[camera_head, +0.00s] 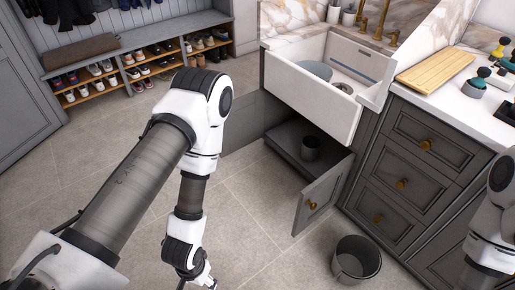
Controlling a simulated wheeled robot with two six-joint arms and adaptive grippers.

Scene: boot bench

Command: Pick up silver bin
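A dark silver-grey bin (357,262) stands upright on the tiled floor at the lower right, in front of the drawer cabinet. Its open top faces up and it looks empty.
The open cabinet door (322,194) juts out behind the bin. The drawer cabinet (400,182) stands to its right. A shoe bench (140,48) stands at the back left. The floor left of the bin is clear.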

